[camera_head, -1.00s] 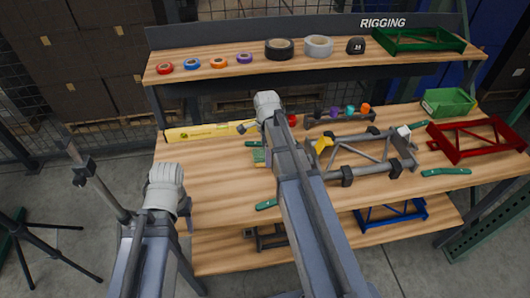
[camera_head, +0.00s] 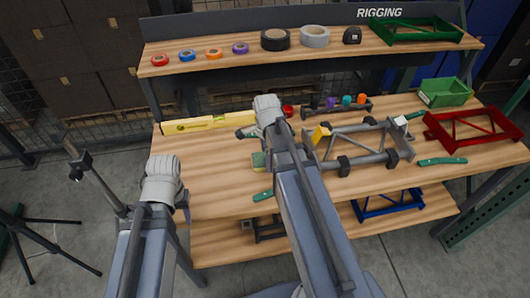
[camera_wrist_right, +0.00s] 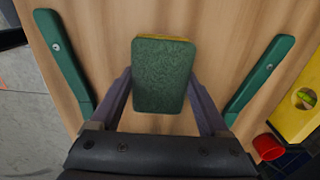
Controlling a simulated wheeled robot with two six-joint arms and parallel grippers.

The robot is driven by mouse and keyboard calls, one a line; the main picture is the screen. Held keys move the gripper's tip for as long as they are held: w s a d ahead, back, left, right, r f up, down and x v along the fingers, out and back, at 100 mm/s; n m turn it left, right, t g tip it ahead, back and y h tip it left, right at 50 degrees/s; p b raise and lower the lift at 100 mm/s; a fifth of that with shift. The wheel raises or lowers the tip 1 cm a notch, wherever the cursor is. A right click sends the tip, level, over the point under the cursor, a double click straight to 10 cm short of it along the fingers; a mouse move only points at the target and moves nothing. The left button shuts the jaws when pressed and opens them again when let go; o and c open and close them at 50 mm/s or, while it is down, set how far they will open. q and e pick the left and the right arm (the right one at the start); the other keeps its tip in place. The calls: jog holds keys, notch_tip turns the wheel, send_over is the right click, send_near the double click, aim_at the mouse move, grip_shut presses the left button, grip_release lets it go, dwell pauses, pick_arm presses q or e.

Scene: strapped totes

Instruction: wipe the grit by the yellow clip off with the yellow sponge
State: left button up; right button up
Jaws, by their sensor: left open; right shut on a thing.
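The yellow sponge (camera_head: 258,162) with its green pad is held by my right gripper (camera_wrist_right: 163,92). The right wrist view shows the sponge (camera_wrist_right: 164,76) between both fingers, green face towards the camera with a yellow edge at the top. In the head view my right arm partly hides that gripper. The yellow clip (camera_head: 320,133) sits on the left end of a grey tubular frame (camera_head: 362,145), right of my right arm. I cannot make out the grit near it.
Green-handled tools (camera_wrist_right: 68,65) lie on both sides of the sponge in the wrist view; another (camera_head: 442,161) lies right of the grey frame. A yellow level (camera_head: 205,124) lies at the back left. A red frame (camera_head: 473,130) and green bin (camera_head: 445,92) stand right. Bare wood lies front left.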

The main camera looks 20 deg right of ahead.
aim_at(269, 177)
jog(key=shift+s+a, duration=0.15)
jog(key=shift+s, duration=0.55)
jog(key=shift+s+a+f, duration=0.1)
jog(key=shift+s+a, duration=0.15)
jog(key=shift+s, duration=0.7)
jog(key=shift+s+a, duration=0.2)
jog(key=shift+s, duration=0.75)
notch_tip(269, 177, up, 6)
jog(key=p, duration=0.5)
jog(key=shift+w+p, duration=0.15)
jog(key=shift+p, duration=0.25)
notch_tip(269, 177, up, 3)
jog(key=p, duration=0.3)
